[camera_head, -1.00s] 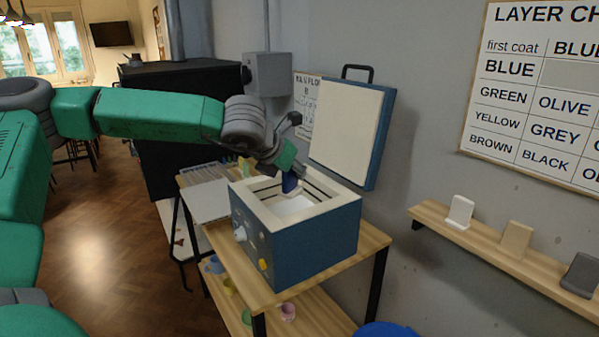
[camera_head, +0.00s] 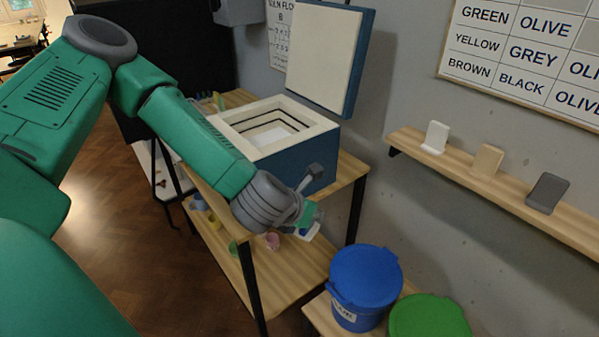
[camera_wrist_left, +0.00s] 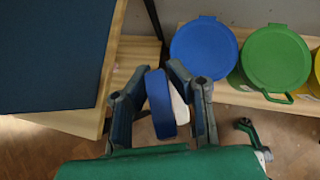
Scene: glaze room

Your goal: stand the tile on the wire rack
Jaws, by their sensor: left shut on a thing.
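The tile (camera_wrist_left: 160,104), blue on one face and white on the other (camera_wrist_left: 180,104), is held upright between the fingers of my left gripper (camera_wrist_left: 162,105) in the left wrist view. In the head view my left gripper (camera_head: 308,222) is in front of the kiln's right front corner, and a small part of the tile (camera_head: 312,233) shows below it. The wire rack cannot be made out now; my arm covers part of the table. My right gripper is not in view.
The open kiln (camera_head: 300,140) stands on a wooden table, its lid (camera_head: 325,55) raised. A blue bucket (camera_head: 366,275) and a green bucket (camera_head: 430,318) stand at lower right. A wall shelf (camera_head: 470,175) holds white, tan and grey pieces. Small cups are on the table's lower shelf.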

